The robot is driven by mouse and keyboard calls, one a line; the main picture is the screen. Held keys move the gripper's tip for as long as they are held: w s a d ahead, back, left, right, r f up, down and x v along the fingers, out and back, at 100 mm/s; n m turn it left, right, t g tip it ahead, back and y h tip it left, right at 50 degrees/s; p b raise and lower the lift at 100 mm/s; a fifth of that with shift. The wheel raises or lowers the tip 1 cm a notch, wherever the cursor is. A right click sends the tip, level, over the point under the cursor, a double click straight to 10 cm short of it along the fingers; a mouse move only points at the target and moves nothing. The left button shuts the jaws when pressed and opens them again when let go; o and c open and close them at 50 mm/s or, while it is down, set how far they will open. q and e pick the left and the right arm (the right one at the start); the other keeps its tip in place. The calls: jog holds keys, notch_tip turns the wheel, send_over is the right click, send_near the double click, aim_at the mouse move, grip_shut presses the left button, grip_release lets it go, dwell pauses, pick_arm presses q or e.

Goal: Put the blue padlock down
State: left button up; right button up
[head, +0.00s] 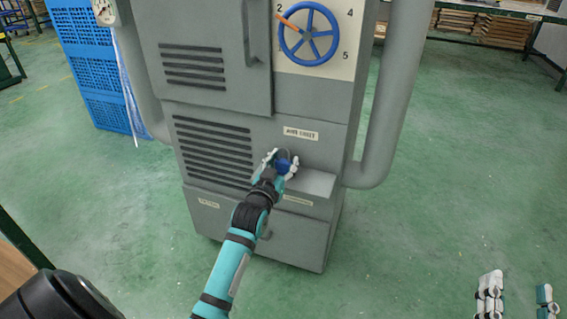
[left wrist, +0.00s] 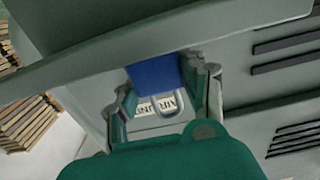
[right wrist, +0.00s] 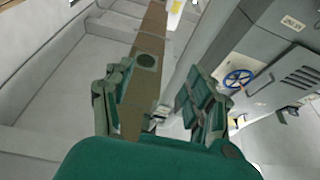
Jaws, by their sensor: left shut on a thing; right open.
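The blue padlock (head: 284,166) is between the fingers of my left gripper (head: 280,162), in front of the grey cabinet. In the left wrist view the padlock (left wrist: 154,75) shows a blue body and a grey shackle pointing down in the picture. The left gripper (left wrist: 165,90) is shut on it. The padlock is by the left end of a small grey ledge (head: 317,183); I cannot tell whether it touches the ledge. My right gripper (head: 515,297) is at the bottom right of the head view. In the right wrist view the right gripper (right wrist: 158,95) is open and empty.
The cabinet has a blue handwheel (head: 309,34), louvred vents (head: 212,150) and a thick grey pipe (head: 395,100) to the right of the ledge. A blue crate stack (head: 95,70) stands at left. The green floor (head: 450,170) at right is clear.

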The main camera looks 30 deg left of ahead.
aim_at(282, 164)
pick_arm(q)
jog(key=o, duration=1.1)
jog(key=shift+f, duration=0.1)
jog(key=shift+c, duration=0.2)
pick_arm(e)
jog(key=shift+r, duration=0.1)
pick_arm(q)
jog(key=shift+s, duration=0.1)
jog(key=p+v, duration=0.1)
jog(key=v, duration=0.5)
jog(key=shift+p, duration=0.4)
jog(key=s+d+m+g+h, duration=0.2)
jog(key=s+d+h, duration=0.1)
jog(key=s+d, duration=0.4)
jog(key=s+d+m+g+h+p, duration=0.1)
jog(key=s+d+m+h, duration=0.2)
jog(key=s+d, duration=0.4)
jog(key=d+h, duration=0.1)
jog(key=d, duration=0.5)
jog(key=shift+d+f+g, duration=0.2)
jog(key=shift+d+g, duration=0.15)
jog(key=shift+g, duration=0.05)
pick_arm(e)
notch_tip(282, 164, down, 12)
jog(key=d+g+h, duration=0.2)
jog(key=g, duration=0.5)
jog(key=shift+s+g+h, duration=0.3)
jog(key=shift+s, duration=0.15)
